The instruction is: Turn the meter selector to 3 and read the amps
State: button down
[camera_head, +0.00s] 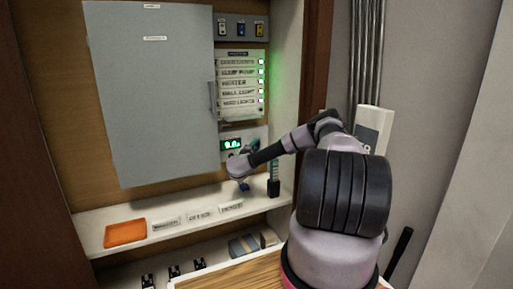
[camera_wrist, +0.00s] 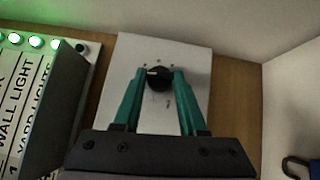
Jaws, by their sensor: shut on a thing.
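The meter panel is a pale plate (camera_wrist: 187,55) in the wrist view, with a round black selector knob (camera_wrist: 158,80) and small marks around it. The marks are too small to read, and I cannot tell which number the knob points to. The two teal fingers of my gripper (camera_wrist: 159,74) are closed on the knob's left and right sides. In the head view the meter's green-lit display (camera_head: 232,143) shows above my gripper (camera_head: 238,158), but its digits are too blurred to read. My gripper and wrist partly hide the knob there.
A large grey cabinet door (camera_head: 152,85) stands left of the meter. Labelled switch rows (camera_head: 238,85) with lit lamps are above it. A shelf below holds an orange tray (camera_head: 125,233), label cards (camera_head: 199,215) and a dark upright holder (camera_head: 273,187). Conduits run at the right.

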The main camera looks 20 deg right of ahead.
jog(key=shift+m+g+y, duration=0.3)
jog(key=shift+m, duration=0.1)
dwell(0.3)
jog(key=shift+c, duration=2.3)
grip_release()
jog(key=shift+r, duration=0.1)
jog(key=v, duration=1.1)
